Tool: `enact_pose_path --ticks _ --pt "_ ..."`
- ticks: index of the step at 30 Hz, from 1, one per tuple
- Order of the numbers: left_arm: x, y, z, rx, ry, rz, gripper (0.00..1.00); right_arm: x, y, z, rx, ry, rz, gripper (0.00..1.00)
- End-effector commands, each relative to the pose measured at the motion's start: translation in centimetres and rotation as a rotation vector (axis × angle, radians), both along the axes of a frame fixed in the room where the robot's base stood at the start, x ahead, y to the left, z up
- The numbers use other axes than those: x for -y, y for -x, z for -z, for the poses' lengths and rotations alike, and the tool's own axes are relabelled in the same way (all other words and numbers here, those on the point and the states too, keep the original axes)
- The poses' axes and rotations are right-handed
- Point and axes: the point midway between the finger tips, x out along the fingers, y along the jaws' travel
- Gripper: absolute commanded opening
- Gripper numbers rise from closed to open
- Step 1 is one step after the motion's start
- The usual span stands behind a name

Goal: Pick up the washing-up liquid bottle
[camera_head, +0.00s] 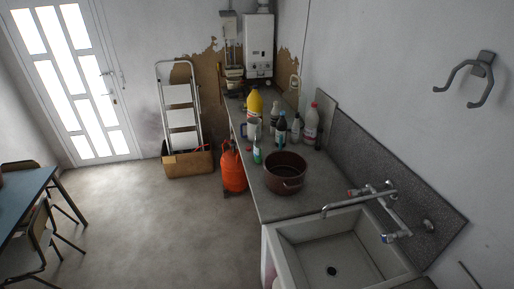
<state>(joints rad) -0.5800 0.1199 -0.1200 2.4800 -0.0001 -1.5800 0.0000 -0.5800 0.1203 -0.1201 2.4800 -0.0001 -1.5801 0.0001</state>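Several bottles stand grouped on the grey counter (255,200) behind a brown pot. A small bottle with a green body (257,153) stands at the counter's left edge. A dark bottle with a light blue label (281,130) stands right of it. A white bottle with a red cap (311,124) is at the wall side, with a smaller white bottle (296,128) beside it. A yellow bottle (254,104) is farther back. Labels are too small to read, so I cannot tell for certain which is the washing-up liquid bottle. Neither gripper is in view.
The brown pot (286,174) stands in front of the bottles, near the sink (330,255) and its tap (365,196). An orange gas cylinder (233,170) stands on the floor against the counter. A table (22,196) and chairs are at left; the floor between is clear.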

Motion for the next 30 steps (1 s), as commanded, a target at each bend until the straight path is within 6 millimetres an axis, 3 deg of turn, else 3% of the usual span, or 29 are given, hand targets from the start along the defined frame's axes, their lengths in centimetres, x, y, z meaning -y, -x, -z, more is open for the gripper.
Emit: enact_pose_path --ticks 2,18,30 --pt "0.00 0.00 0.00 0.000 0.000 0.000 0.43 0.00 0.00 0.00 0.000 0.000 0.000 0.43" --pt "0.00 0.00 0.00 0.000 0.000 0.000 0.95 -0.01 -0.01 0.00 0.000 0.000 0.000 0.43" --pt "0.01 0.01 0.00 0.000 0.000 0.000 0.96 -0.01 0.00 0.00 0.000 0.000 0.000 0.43"
